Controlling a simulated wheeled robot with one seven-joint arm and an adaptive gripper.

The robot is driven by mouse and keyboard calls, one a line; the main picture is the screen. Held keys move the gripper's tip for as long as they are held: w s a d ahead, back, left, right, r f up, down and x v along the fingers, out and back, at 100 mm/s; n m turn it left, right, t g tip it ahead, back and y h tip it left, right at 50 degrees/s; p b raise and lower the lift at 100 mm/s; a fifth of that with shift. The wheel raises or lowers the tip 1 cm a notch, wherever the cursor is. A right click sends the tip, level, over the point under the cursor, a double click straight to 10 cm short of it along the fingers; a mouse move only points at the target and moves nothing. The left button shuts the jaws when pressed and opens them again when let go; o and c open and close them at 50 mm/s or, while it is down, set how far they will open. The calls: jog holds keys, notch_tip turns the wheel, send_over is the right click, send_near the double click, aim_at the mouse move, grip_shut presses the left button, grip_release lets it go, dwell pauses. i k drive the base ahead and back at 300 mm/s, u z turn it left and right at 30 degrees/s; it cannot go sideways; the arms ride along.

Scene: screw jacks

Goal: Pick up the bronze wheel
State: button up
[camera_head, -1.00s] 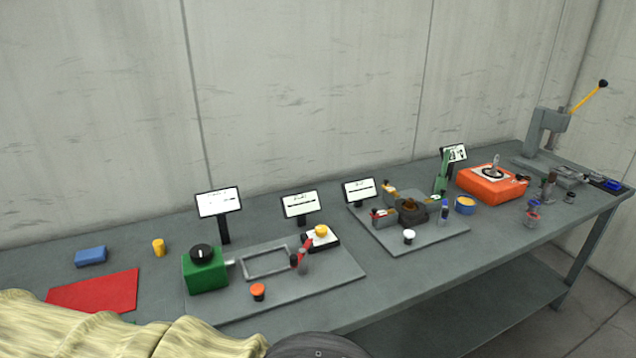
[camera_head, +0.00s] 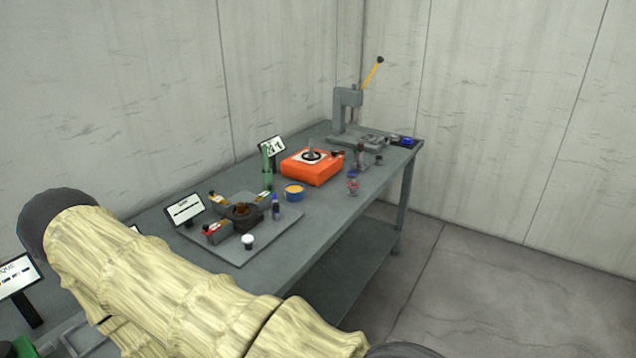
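A small bronze-brown round part (camera_head: 241,209), which looks like the bronze wheel, sits in a dark ring-shaped holder (camera_head: 246,221) on a grey plate (camera_head: 275,234) on the workbench. It is small here, so its exact shape is hard to tell. My pale, wood-patterned arm (camera_head: 150,275) crosses the lower left, in front of the near end of the bench. My gripper is not in view.
An orange box (camera_head: 312,168) and a blue tub with yellow contents (camera_head: 294,192) stand beyond the plate. A press with a yellow lever (camera_head: 347,115) stands at the far end. A white-capped knob (camera_head: 248,240) stands near the plate's front edge. Open floor (camera_head: 470,270) lies at right.

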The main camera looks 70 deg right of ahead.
aim_at(241, 208)
jog(key=z, duration=1.55)
